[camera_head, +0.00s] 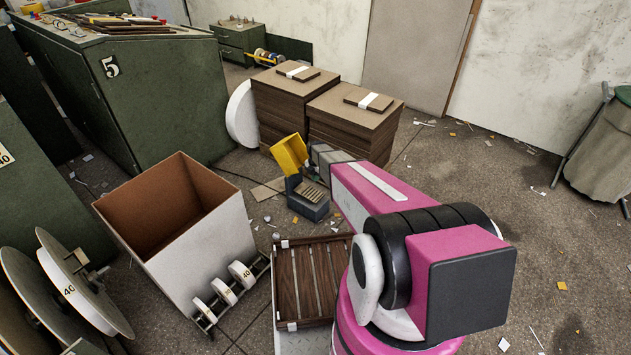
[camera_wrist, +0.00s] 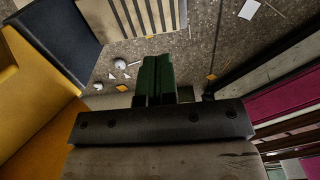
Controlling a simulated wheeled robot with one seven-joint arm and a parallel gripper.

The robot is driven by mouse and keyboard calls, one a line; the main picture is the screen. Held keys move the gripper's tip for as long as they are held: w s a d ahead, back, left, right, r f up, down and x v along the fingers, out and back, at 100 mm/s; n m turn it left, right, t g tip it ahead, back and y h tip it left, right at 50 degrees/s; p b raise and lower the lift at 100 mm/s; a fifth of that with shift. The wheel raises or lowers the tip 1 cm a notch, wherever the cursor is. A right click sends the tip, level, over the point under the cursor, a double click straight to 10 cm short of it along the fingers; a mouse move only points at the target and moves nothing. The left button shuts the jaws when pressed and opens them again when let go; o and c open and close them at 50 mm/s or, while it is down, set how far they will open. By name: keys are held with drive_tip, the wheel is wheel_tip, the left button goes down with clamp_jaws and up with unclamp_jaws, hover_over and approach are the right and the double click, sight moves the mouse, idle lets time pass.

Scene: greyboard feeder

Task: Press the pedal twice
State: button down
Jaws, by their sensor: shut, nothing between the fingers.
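The pedal (camera_head: 312,192) is a ribbed, pale plate in a dark blue-grey housing (camera_head: 306,208) on the floor, with a yellow hood (camera_head: 290,153) behind it. In the wrist view the ribbed pedal (camera_wrist: 130,14) shows at the top, the dark housing (camera_wrist: 58,40) at upper left and the yellow hood (camera_wrist: 30,115) along the left. My gripper (camera_wrist: 158,65) has green fingers, shut and empty, below the ribbed plate in that picture and apart from it over the floor. In the head view the grey hand shows right beside the hood; the fingertips are hidden.
Brown board stacks (camera_head: 365,125) stand behind the pedal. An open white box (camera_head: 195,255) is at left, and a slatted wooden-topped crate (camera_head: 283,285) is in front. A green cabinet (camera_head: 160,90) is at far left. Open floor (camera_head: 480,190) lies to the right.

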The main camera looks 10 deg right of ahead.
sight(316, 197)
wheel_tip(316, 197, down, 12)
drive_tip(key=shift+r, duration=0.2)
drive_tip(key=shift+f, duration=0.15)
drive_tip(key=shift+s+d+f, duration=0.1)
drive_tip(key=shift+f, duration=0.6)
drive_tip(key=shift+s+d+f, duration=0.1)
drive_tip(key=shift+f, duration=0.55)
